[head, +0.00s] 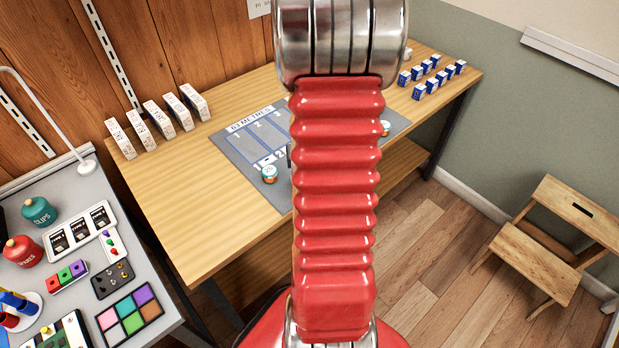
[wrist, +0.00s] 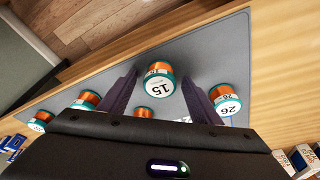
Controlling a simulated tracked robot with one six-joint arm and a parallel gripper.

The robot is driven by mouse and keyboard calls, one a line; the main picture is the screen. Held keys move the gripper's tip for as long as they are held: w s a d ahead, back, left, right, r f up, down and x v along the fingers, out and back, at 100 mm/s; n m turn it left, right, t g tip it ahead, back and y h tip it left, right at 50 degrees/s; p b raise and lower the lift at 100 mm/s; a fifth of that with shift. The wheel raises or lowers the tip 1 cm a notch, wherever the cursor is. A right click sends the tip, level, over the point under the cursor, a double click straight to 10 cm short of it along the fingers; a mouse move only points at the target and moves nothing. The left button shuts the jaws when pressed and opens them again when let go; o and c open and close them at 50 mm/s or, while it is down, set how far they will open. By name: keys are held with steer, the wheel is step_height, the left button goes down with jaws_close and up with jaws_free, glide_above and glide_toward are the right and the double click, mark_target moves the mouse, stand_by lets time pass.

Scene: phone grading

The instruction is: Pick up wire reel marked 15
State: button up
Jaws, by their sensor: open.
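The wire reel marked 15 (wrist: 158,68) stands on the grey mat in the wrist view, with a white label, a teal rim and copper-coloured wire. My gripper (wrist: 160,88) is open, its two dark fingers reaching toward the reel from either side. The reel shows between and a little beyond the fingertips, and I cannot tell whether they touch it. A reel marked 26 (wrist: 224,100) stands just right of the right finger. My red arm hides most of the mat's middle in the head view.
More reels stand on the mat (head: 237,157), one near the gripper body (wrist: 144,112) and others at left (wrist: 88,98). White boxes (head: 160,118) and blue boxes (head: 430,76) stand on the wooden table. A side desk holds jars and coloured blocks.

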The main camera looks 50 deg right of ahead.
steer(key=c, duration=1.1)
steer(key=shift+r, duration=0.1)
step_height(320, 180, up, 10)
steer(key=shift+f, duration=0.1)
stand_by(0.4)
stand_by(0.4)
